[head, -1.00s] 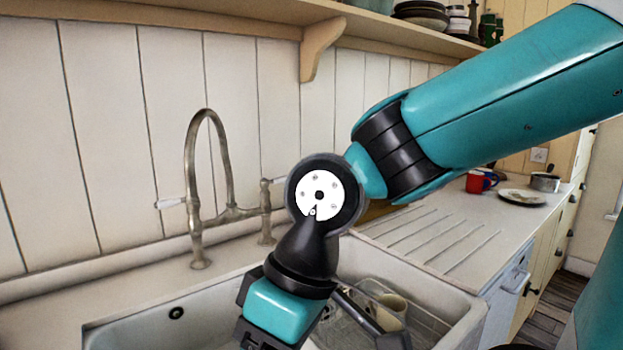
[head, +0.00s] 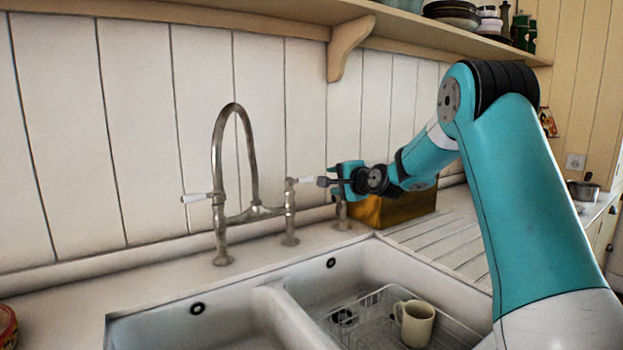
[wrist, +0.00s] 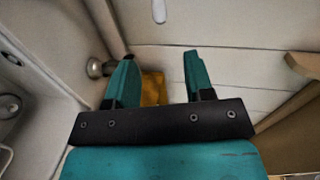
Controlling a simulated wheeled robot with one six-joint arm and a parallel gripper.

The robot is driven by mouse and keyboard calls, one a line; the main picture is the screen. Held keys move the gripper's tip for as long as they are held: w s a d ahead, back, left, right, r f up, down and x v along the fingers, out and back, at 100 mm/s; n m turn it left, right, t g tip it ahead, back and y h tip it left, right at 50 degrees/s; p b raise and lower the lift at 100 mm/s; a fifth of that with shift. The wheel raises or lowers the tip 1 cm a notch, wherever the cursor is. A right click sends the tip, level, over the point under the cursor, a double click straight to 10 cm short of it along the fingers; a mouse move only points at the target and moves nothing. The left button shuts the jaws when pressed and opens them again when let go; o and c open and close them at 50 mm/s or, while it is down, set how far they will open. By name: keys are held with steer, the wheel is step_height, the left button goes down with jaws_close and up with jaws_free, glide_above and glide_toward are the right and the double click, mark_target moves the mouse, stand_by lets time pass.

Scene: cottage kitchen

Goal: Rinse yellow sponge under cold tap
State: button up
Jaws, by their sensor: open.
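The metal tap (head: 232,150) arches over the back of the sink, with white-tipped levers on its left (head: 195,198) and right (head: 303,180). My gripper (head: 325,182) is open beside the right lever, its fingers pointing left; I cannot tell whether they touch it. In the wrist view, the jaws (wrist: 155,65) are apart, with a white handle tip (wrist: 158,12) beyond them. A yellow-brown patch (wrist: 153,88) shows between the jaws; I cannot tell what it is. I cannot make out the yellow sponge in the head view. No water is visible.
The white double sink (head: 270,300) has a wire rack (head: 375,315) and a cream mug (head: 415,322) in its right basin. A yellow-brown box (head: 395,210) stands behind my gripper on the ridged drainer (head: 440,240). A shelf bracket (head: 347,45) hangs above.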

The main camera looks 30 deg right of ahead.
mark_target(313, 179)
steer(key=w+p, duration=0.1)
steer(key=w, duration=0.3)
steer(key=w+f+p, duration=0.1)
steer(key=w, duration=0.3)
steer(key=w+f, duration=0.1)
steer(key=w, duration=0.3)
steer(key=shift+w+a+f+p, duration=0.2)
steer(key=shift+w+f+p, duration=0.1)
steer(key=shift+p, duration=0.1)
jaws_close()
